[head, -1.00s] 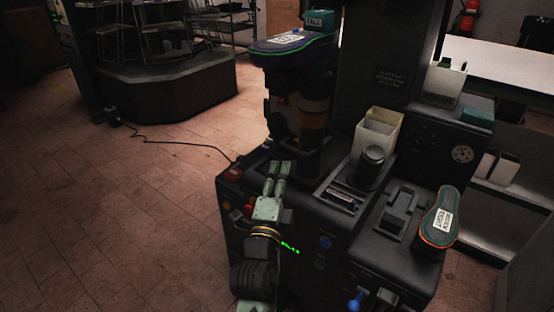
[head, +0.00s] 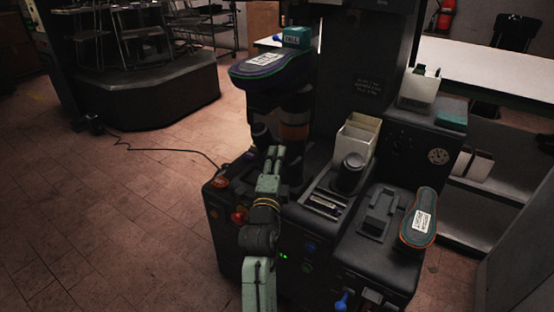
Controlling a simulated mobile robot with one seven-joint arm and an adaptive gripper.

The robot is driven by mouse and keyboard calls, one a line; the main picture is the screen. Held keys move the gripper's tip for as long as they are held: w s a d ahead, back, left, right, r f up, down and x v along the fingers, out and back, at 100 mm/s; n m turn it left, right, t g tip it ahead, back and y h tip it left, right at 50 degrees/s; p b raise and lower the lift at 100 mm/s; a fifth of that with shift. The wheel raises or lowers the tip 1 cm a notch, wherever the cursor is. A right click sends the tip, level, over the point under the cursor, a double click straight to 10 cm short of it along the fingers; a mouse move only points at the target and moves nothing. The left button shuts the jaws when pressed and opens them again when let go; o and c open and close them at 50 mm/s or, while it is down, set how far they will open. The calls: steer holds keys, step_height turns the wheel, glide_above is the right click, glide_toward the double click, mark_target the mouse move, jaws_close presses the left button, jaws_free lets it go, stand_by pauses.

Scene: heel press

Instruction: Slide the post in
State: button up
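The post (head: 295,125) is a dark upright column with an orange-brown band, standing on the near-left part of the black press. A dark shoe form with a white label and green-purple edge (head: 268,66) sits at its top. My gripper (head: 275,152), pale green, is in front of the post's lower part and partly covers it. Its fingers point away from me, towards the post. Whether they touch it, and how far apart they are, is too small and dark to tell. The post's foot is mostly hidden behind my gripper.
Red and orange buttons (head: 239,216) are left of my arm. A cream bin (head: 357,137), a black cup (head: 349,172) and a slotted tray (head: 325,202) are to the right. An orange-edged sole with a label (head: 418,219) lies at the press's right edge. Open floor is at left.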

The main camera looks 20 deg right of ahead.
steer(key=shift+c, duration=0.4)
jaws_close()
stand_by(0.4)
